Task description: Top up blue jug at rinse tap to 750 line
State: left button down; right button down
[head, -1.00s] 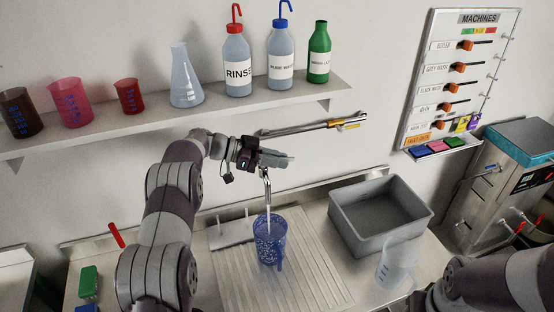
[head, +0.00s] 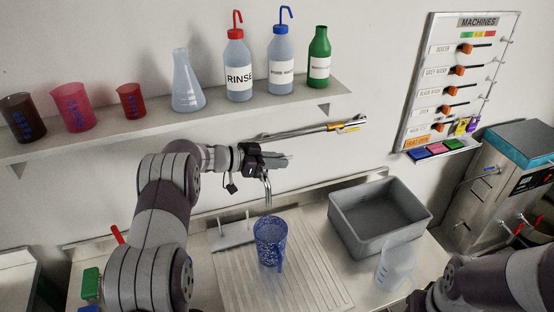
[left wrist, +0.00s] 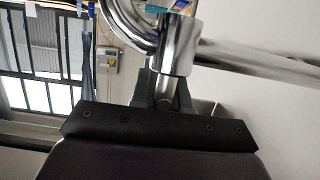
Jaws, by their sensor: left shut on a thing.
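The blue jug (head: 270,246) stands upright on the ribbed drainboard, below the rinse tap's curved chrome spout (head: 267,188). My left gripper (head: 276,161) is at the top of the tap, above the jug, and is shut on the tap. In the left wrist view, the chrome tap part (left wrist: 174,48) stands between my left fingers (left wrist: 165,100). My right arm enters at the lower right of the head view; its gripper is out of view.
A grey basin (head: 375,218) and a clear jug (head: 396,264) stand right of the drainboard (head: 310,285). A small pegged rack (head: 232,235) is left of the blue jug. Bottles and beakers line the shelf (head: 170,122) above. A green block (head: 91,283) is at lower left.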

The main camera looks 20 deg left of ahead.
pick_arm(q)
jog(key=c, duration=1.1)
grip_release()
jog(key=shift+o, duration=0.2)
